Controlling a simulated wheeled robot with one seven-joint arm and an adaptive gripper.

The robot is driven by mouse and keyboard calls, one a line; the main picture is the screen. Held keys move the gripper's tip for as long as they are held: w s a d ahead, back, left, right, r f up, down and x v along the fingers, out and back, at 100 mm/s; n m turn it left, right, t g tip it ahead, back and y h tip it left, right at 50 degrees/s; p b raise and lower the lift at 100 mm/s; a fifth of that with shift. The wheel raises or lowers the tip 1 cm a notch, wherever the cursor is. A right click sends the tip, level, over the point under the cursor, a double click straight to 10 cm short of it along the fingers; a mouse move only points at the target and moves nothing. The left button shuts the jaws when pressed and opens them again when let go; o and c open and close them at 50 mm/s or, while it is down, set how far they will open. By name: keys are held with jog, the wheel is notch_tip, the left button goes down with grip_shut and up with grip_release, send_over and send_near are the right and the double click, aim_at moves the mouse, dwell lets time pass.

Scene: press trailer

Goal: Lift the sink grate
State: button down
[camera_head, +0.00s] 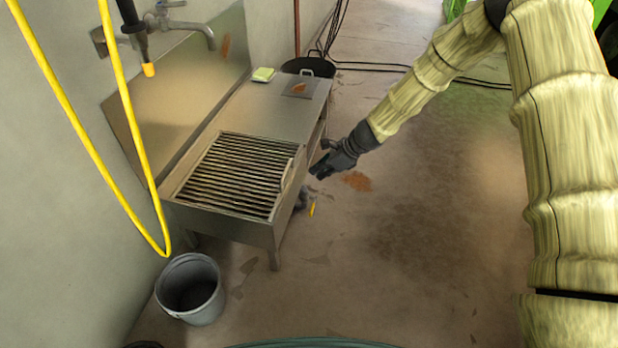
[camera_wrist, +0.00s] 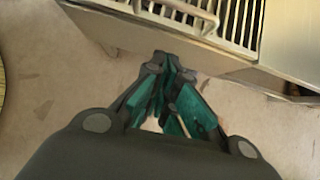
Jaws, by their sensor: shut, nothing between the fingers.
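The sink grate (camera_head: 240,175) is a slatted metal panel lying flat in the top of the steel sink bench. A raised handle (camera_head: 286,174) stands at its right side. In the wrist view the grate (camera_wrist: 237,18) and its handle (camera_wrist: 190,12) show at the top edge, partly cut off. My gripper (camera_head: 316,172) hangs in the air to the right of the bench, apart from the grate and handle. In the wrist view my gripper (camera_wrist: 168,62) is shut and empty, its fingertips pointing toward the bench side.
The steel bench (camera_head: 258,112) stands against the wall, with a tap (camera_head: 190,27) above it. A green sponge (camera_head: 263,74) lies on its far end. A grey bucket (camera_head: 190,290) stands at the near left. A yellow hose (camera_head: 75,105) hangs at left. The floor at right is mostly clear.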

aim_at(289, 182)
jog(key=shift+w+a+f+b, duration=0.35)
jog(key=shift+a+f+b, duration=0.45)
jog(key=shift+a, duration=0.35)
jog(key=shift+w+a+f+b, duration=0.4)
jog(key=shift+a+f+b, duration=0.4)
jog(key=shift+a, duration=0.35)
jog(key=shift+w+a+f+b, duration=0.35)
jog(key=shift+a+f+b, duration=0.45)
jog(key=shift+a, duration=0.35)
jog(key=shift+a+r, duration=0.2)
jog(key=shift+r, duration=0.15)
jog(key=shift+r, duration=0.1)
